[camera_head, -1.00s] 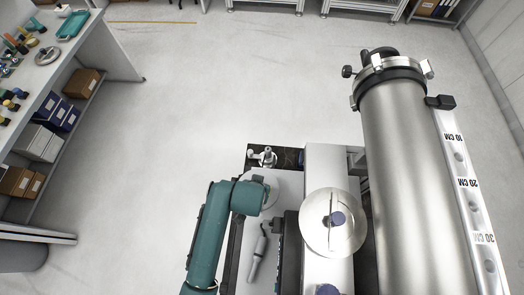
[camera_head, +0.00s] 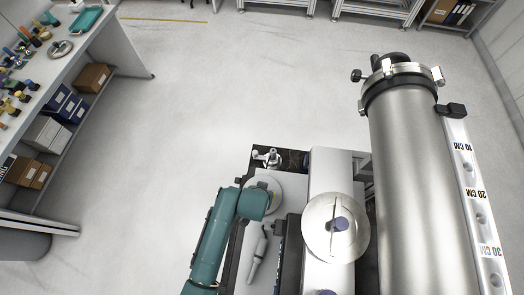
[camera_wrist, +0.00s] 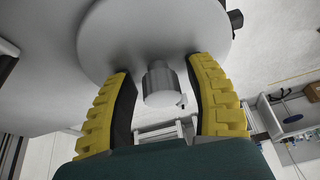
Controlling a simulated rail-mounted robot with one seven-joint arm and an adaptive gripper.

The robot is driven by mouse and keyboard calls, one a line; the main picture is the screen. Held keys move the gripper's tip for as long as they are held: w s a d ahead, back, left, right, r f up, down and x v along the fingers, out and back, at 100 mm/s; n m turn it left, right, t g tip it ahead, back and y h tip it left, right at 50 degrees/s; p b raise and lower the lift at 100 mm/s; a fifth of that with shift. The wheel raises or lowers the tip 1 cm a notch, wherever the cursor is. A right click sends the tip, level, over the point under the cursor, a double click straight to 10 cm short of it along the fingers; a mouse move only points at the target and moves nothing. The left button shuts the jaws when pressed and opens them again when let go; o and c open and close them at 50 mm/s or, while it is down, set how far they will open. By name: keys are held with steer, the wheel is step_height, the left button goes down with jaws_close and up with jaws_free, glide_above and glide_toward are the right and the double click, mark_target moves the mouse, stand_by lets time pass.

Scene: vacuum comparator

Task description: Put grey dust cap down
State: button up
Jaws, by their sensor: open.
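In the wrist view a short grey cylinder (camera_wrist: 160,82), likely the grey dust cap, stands out from the face of a broad round grey disc (camera_wrist: 110,38). My gripper (camera_wrist: 165,85) has its two yellow ribbed fingers spread, one on each side of the cylinder, with narrow gaps showing. In the head view the fingers are hidden under my teal wrist. Below that wrist a pale round plate (camera_head: 272,187) shows in part on the cart. I cannot make out the dust cap in the head view.
A big steel cylinder (camera_head: 408,160) with a clamped top and a scale strip (camera_head: 475,190) stands at right. A round metal disc (camera_head: 318,245) and a grey handheld tool (camera_head: 257,258) are close to my arm. A workbench (camera_head: 110,45) is at left; open floor (camera_head: 230,90) lies between.

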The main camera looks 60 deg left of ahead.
steer(key=shift+r, duration=0.1)
steer(key=p+v, duration=0.1)
steer(key=v, duration=1.1)
steer(key=w+d+r+m+t+y, duration=0.15)
steer(key=w+d+r+t, duration=0.25)
steer(key=w+r, duration=0.55)
steer(key=w+d+r+m+t, duration=0.25)
steer(key=w+r+t, duration=0.3)
steer(key=r, duration=0.75)
steer(key=s+d+r+m+t+h, duration=0.1)
steer(key=d+r+t, duration=0.2)
steer(key=d+r, duration=0.3)
steer(key=s+d+r+m+t+h, duration=0.1)
steer(key=d+r, duration=0.5)
steer(key=r, duration=0.6)
steer(key=s+d+r+m+t+h, duration=0.1)
steer(key=d+r+t+h, duration=0.2)
steer(key=r, duration=0.7)
steer(key=d+t, duration=0.2)
steer(key=d, duration=0.1)
steer(key=shift+s+d+m, duration=0.15)
steer(key=shift+d+m, duration=0.1)
steer(key=shift+m, duration=0.15)
